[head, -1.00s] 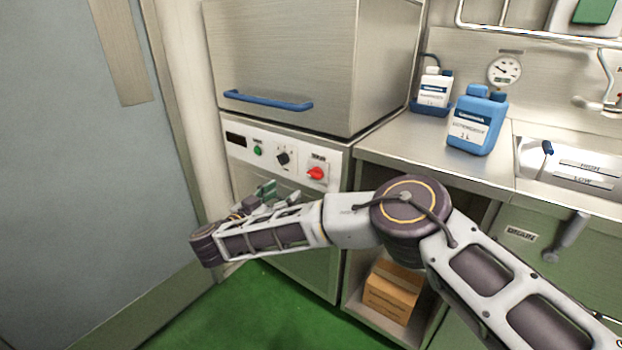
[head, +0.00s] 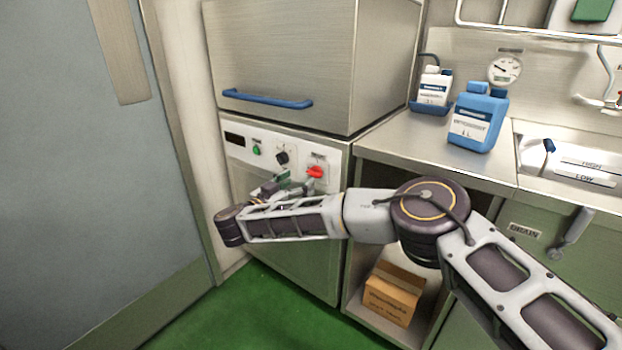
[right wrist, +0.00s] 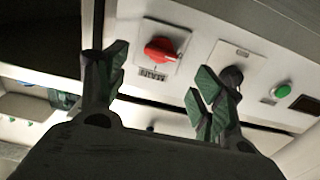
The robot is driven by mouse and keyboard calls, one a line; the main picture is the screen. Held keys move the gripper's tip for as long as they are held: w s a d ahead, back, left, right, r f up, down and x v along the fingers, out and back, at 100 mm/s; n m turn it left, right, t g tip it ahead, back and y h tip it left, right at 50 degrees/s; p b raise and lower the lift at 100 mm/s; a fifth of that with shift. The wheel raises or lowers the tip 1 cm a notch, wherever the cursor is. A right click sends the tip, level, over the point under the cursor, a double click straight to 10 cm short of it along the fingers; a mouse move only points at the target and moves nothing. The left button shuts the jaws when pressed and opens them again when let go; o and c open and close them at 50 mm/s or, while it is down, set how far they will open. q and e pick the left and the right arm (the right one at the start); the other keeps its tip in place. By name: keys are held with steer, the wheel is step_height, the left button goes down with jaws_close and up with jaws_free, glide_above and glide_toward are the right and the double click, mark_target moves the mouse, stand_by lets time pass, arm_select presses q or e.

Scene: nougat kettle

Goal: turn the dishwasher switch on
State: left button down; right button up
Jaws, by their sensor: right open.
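The dishwasher's control panel (head: 250,148) carries a red rotary switch (head: 315,171) on a white plate at its right end. The red switch (right wrist: 166,47) also shows in the right wrist view, ahead of the gap between the fingers. My right gripper (head: 287,184) is open and empty, with green finger pads, just in front of the panel and slightly below and left of the red switch in the head view. In the right wrist view the fingers (right wrist: 160,82) are spread wide and appear apart from the switch. My left gripper is not in view.
A black knob (head: 282,157), a green button (head: 257,150) and a dark display (head: 235,140) sit left of the switch. A blue handle (head: 265,99) juts out above the panel. A counter (head: 400,150) with blue bottle (head: 478,120) stands right.

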mark_target(312, 174)
steer(key=b+x, duration=0.1)
steer(key=x, duration=0.4)
steer(key=shift+w+d+b, duration=0.15)
steer(key=shift+b, duration=0.2)
steer(key=shift+x, duration=0.85)
steer(key=c, duration=1)
